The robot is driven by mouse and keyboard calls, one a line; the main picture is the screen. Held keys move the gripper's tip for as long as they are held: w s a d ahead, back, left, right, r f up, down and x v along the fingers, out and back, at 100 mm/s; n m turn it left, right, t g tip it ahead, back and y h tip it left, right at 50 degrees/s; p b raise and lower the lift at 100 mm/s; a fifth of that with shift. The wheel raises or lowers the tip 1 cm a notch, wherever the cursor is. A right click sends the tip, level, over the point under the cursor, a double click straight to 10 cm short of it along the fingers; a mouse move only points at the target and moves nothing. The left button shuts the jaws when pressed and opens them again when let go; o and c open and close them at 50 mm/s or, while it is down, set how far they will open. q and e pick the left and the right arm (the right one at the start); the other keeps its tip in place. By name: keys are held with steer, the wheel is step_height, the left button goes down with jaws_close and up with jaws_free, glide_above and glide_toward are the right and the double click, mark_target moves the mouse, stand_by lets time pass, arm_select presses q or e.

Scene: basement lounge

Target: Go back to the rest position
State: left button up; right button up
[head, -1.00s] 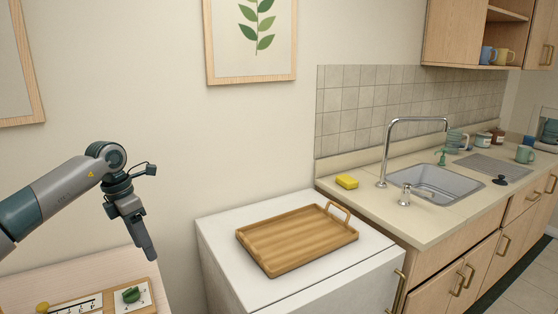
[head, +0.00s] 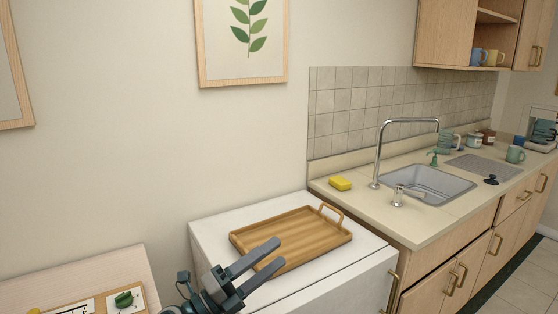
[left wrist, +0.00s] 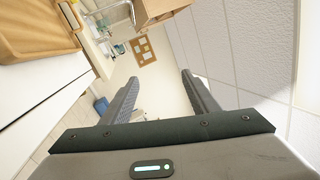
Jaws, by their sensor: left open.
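My left gripper (head: 262,262) is at the bottom middle of the head view, its two fingers apart and nothing between them. It appears in front of the wooden tray on the white cabinet; whether it touches the tray cannot be told, but no hold on it shows. In the left wrist view the two fingers (left wrist: 158,98) stand wide apart with only the room behind them. My right gripper is not in view.
A wooden tray (head: 290,236) with a raised handle lies on the white cabinet (head: 207,232). To the right are the counter with a sink (head: 428,184), tall faucet and yellow sponge (head: 340,183). A low wooden table (head: 90,272) with cards stands at the lower left.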

arm_select(q)
steer(key=s+a+f+n+t+y, duration=0.2)
steer(key=s+a+f+n+y, duration=0.2)
steer(key=a+f+n+y, duration=0.65)
steer(key=s+a+f+n+t+y, duration=0.1)
steer(key=s+a+f+n+y, duration=0.3)
steer(key=a+f+n+y, duration=0.65)
steer(key=s+f+n+g+h, duration=0.2)
steer(key=s+f+n+g, duration=0.35)
steer(key=s, duration=0.95)
steer(key=s+f+n+g+h, duration=0.1)
steer(key=s+f+n+g, duration=0.2)
steer(key=s+f+g, duration=0.85)
steer(key=w+d+f+t, duration=0.1)
steer(key=f+t, duration=0.1)
steer(key=f, duration=0.3)
steer(key=w+d+f+t+h, duration=0.1)
steer(key=d+f+t, duration=0.15)
steer(key=f, duration=0.35)
steer(key=w+f+t, duration=0.1)
steer(key=f+t, duration=0.2)
steer(key=f, duration=0.2)
steer(key=s+d+f+t, duration=0.1)
steer(key=s+f, duration=0.1)
steer(key=f, duration=0.6)
steer(key=s+d+f+t+h, duration=0.1)
steer(key=s+d+f, duration=0.1)
steer(key=f, duration=0.6)
steer(key=shift+m, duration=0.25)
